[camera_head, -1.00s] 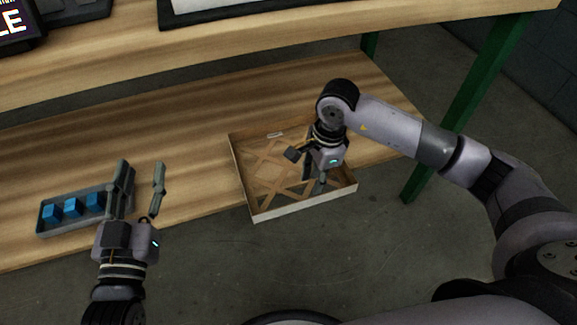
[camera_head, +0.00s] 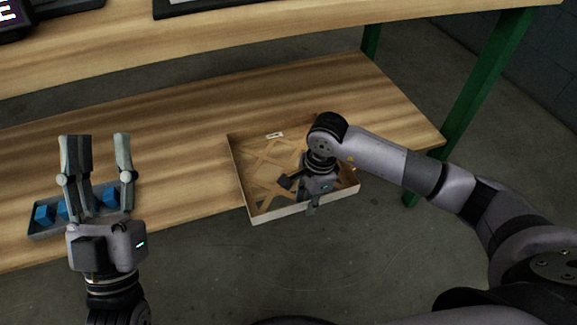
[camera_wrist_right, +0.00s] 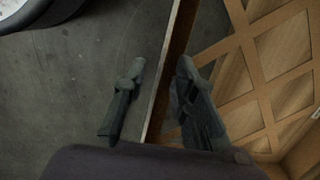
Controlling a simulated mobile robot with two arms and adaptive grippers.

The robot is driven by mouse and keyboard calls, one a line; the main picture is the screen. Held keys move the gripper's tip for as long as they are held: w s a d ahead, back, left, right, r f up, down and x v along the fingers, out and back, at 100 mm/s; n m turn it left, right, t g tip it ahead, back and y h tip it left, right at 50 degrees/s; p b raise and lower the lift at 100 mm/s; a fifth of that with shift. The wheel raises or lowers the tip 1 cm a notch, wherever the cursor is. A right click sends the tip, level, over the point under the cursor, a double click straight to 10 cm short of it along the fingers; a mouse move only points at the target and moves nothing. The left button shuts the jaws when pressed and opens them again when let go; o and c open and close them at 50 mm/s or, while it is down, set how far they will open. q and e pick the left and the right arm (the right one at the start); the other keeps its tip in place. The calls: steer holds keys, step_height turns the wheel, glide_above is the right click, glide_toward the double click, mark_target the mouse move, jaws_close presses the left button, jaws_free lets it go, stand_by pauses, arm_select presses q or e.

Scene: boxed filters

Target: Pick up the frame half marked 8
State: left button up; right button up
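A shallow cardboard frame half (camera_head: 278,214) with a diagonal lattice lies on the lower wooden shelf, near its front edge. A small white label (camera_head: 275,134) is on its far wall; I cannot read its mark. My right gripper (camera_head: 312,200) is at the near wall, right of its middle. In the right wrist view its fingers stand on either side of the wall (camera_wrist_right: 168,75), one outside over the floor and one inside over the lattice (camera_wrist_right: 265,90). A gap shows between the outer finger and the wall. My left gripper (camera_head: 97,150) is open and empty, to the left.
A green table leg (camera_head: 480,100) stands at right. The upper tabletop (camera_head: 300,35) overhangs behind.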

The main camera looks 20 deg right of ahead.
jaws_close()
stand_by(0.3)
stand_by(0.3)
